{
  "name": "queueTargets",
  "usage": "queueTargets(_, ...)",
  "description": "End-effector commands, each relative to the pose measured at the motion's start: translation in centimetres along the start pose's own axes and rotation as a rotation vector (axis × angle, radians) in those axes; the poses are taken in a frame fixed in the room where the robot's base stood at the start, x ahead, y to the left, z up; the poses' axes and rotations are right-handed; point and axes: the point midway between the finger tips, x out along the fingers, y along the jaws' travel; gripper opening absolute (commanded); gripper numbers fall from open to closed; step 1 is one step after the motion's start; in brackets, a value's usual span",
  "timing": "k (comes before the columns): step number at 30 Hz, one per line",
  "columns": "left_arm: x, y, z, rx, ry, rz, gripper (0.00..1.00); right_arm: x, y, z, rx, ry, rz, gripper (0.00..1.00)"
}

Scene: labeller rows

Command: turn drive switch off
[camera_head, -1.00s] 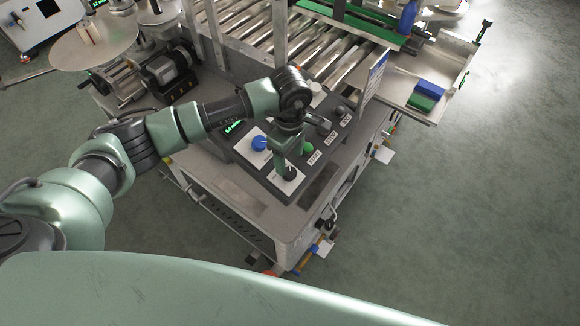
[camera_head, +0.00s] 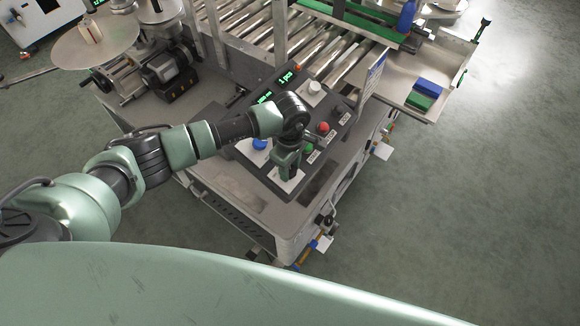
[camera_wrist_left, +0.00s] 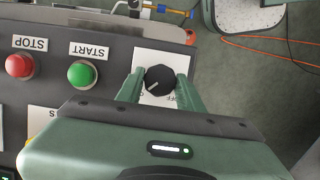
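The drive switch (camera_wrist_left: 160,80) is a black round knob with a white pointer line on a white plate, in the left wrist view. The pointer slants toward the lower left of that picture. An upside-down OFF label is partly visible beside the knob. My left gripper (camera_wrist_left: 160,88) is open, with one green finger on each side of the knob; a narrow gap seems to show at each side. In the head view my left gripper (camera_head: 287,172) is over the near end of the control panel and hides the knob.
A green START button (camera_wrist_left: 82,74) and a red STOP button (camera_wrist_left: 19,66) sit beside the switch plate. A blue knob (camera_head: 260,144) and a white knob (camera_head: 314,87) are on the same panel. A roller conveyor (camera_head: 330,50) lies behind.

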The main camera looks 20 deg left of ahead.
Motion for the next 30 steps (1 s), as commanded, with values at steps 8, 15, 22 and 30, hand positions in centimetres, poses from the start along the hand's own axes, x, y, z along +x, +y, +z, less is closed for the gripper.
queueTargets(8, 0.1, 0.0, 0.0, -0.04, 0.0, 0.014, 0.0, 0.5, 0.0, 0.1, 0.0, 0.0, 0.0, 0.0)
queueTargets(15, 0.3, -0.1, 0.0, -0.172, 0.0, 0.065, 0.0, 1.9, -0.1, 0.2, 0.0, 0.0, 0.0, 0.0)
queueTargets(22, 0.5, -0.2, 0.0, -0.367, 0.0, 0.137, 0.0, 4.1, -0.1, 0.4, 0.0, 0.0, 0.0, 0.0)
queueTargets(30, 0.6, -0.3, 0.2, -0.607, -0.001, 0.226, 0.0, 7.1, -0.1, 0.6, 0.0, 0.0, 0.0, 0.0)
